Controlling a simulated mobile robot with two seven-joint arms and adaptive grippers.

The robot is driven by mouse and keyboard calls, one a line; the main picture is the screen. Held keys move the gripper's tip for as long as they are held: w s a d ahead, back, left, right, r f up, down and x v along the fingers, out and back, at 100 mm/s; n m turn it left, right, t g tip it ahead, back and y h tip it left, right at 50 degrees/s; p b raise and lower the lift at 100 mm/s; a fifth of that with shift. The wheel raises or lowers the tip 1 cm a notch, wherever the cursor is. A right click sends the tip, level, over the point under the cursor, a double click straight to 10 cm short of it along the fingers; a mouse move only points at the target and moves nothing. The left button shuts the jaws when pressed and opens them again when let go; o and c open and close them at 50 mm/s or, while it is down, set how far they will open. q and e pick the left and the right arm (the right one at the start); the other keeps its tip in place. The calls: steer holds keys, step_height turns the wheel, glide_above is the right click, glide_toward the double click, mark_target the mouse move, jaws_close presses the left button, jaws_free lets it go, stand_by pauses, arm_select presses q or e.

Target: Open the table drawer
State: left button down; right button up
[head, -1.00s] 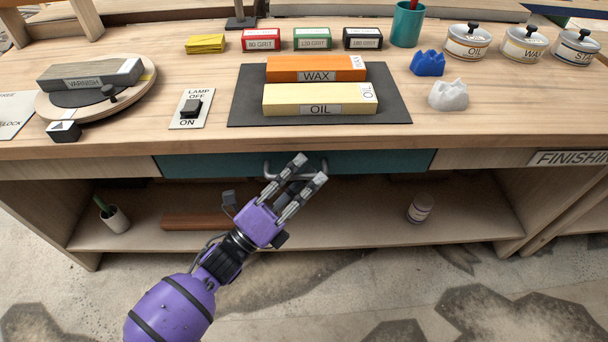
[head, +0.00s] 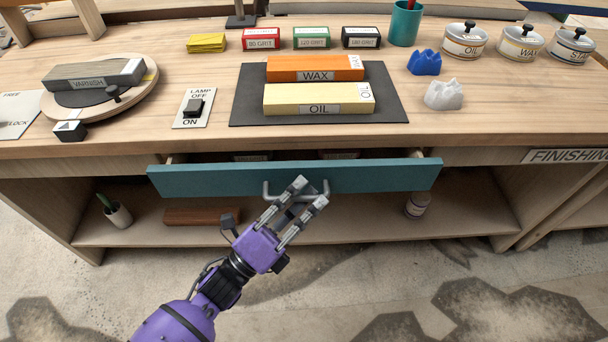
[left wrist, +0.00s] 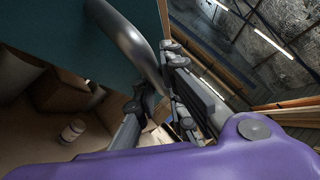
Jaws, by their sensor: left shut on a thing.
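The teal table drawer (head: 380,177) stands partly out from under the workbench top, and a narrow strip of its inside shows behind the front. Its grey bar handle (head: 268,190) is at the middle of the front. My left gripper (head: 309,193) is shut on the handle, its fingers covering the handle's right part in the head view. In the left wrist view the handle (left wrist: 130,40) curves down toward the fingers of my left gripper (left wrist: 160,100), with the teal drawer front (left wrist: 60,30) behind it. My right gripper is not in view.
On the bench top (head: 200,60) are a dark mat (head: 390,108) with WAX and OIL blocks, a lamp switch (head: 194,107), a turntable (head: 145,80), cans and small boxes. A lower shelf (head: 350,230) holds a jar (head: 417,205). The floor in front is clear.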

arm_select(q)
steer(key=s+p, duration=0.3)
steer(key=s, duration=2)
steer(key=shift+f, duration=0.1)
steer(key=c, duration=2.1)
jaws_free()
steer(key=v, duration=1.2)
steer(key=shift+a, duration=0.1)
